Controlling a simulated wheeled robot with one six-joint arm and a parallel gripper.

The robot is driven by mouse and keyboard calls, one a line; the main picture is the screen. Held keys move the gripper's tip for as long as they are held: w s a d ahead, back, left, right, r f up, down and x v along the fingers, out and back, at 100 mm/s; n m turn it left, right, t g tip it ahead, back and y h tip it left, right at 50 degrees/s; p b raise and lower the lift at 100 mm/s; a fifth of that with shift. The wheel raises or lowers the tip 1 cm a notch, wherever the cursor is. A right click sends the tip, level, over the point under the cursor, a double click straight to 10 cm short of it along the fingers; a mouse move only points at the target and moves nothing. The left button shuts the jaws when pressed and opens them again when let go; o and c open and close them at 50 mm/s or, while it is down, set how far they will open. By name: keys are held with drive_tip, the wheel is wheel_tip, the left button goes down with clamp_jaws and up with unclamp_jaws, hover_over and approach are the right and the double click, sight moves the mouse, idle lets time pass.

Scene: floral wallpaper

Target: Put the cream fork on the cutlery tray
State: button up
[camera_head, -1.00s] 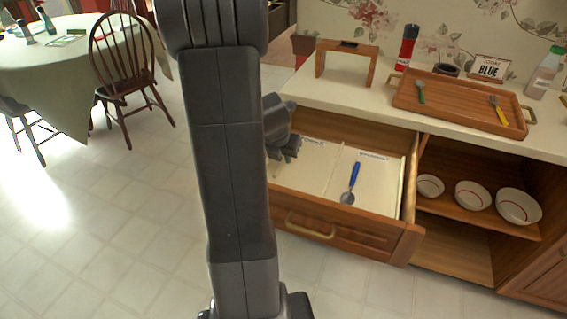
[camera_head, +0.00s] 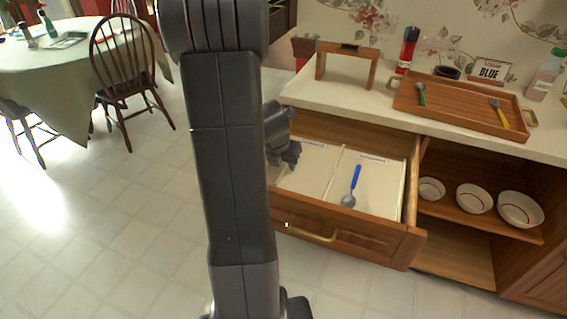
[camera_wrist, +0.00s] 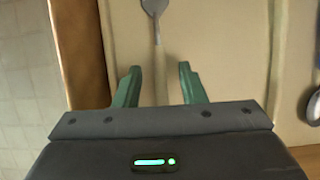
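The cream-handled utensil (camera_wrist: 157,65) lies in the left compartment of the open drawer in the wrist view. Its grey metal head is cut off at the top edge, so I cannot see tines. My gripper (camera_wrist: 160,84) is open, with one green finger on each side of the cream handle and gaps between. In the head view my gripper (camera_head: 287,158) is low over the drawer's left part and hides most of the utensil. The wooden cutlery tray (camera_head: 455,98) stands on the counter, bearing a green-handled spoon (camera_head: 421,95) and a yellow-handled fork (camera_head: 499,112).
A blue-handled spoon (camera_head: 351,188) lies in the drawer's right compartment, beyond a divider (camera_head: 332,175). The drawer front (camera_head: 335,238) sticks out. Bowls (camera_head: 474,198) sit on the shelf below.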

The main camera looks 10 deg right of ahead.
drive_tip(key=p+v, duration=0.2)
drive_tip(key=v, duration=0.9)
drive_tip(key=shift+r+p, duration=0.25)
drive_tip(key=shift+p, duration=0.15)
